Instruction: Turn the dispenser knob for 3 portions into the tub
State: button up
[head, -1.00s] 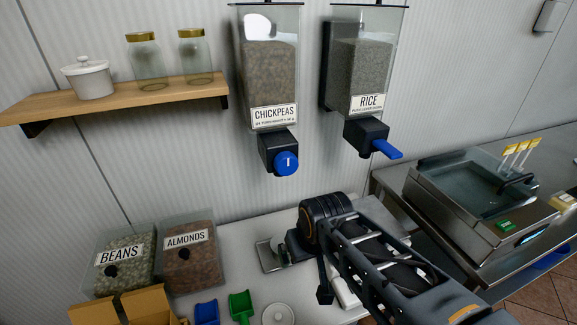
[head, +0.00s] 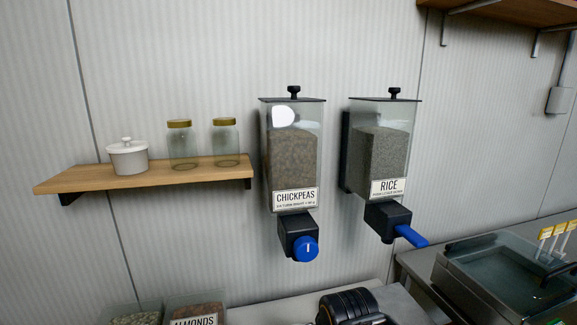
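The chickpeas dispenser (head: 292,155) hangs on the wall at the picture's middle, with chickpeas behind its clear front. Its round blue knob (head: 306,249) sits at the front of the black outlet, and the white mark on it stands about upright. The rice dispenser (head: 380,155) hangs to its right with a blue lever (head: 411,236). A dark part of my arm shows at the bottom edge, below and right of the knob and apart from it. My gripper is not in view. No tub shows in this view.
A wooden shelf (head: 150,177) at left holds a white lidded pot (head: 127,157) and two glass jars (head: 182,146). The almonds bin (head: 195,312) is at the lower left. A glass-topped unit (head: 500,275) stands at right. The wall around the dispensers is clear.

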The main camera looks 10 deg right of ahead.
aim_at(305, 248)
jog(key=k, duration=1)
jog(key=u, duration=1.7)
jog(key=i, duration=1.35)
jog(key=z, duration=1.95)
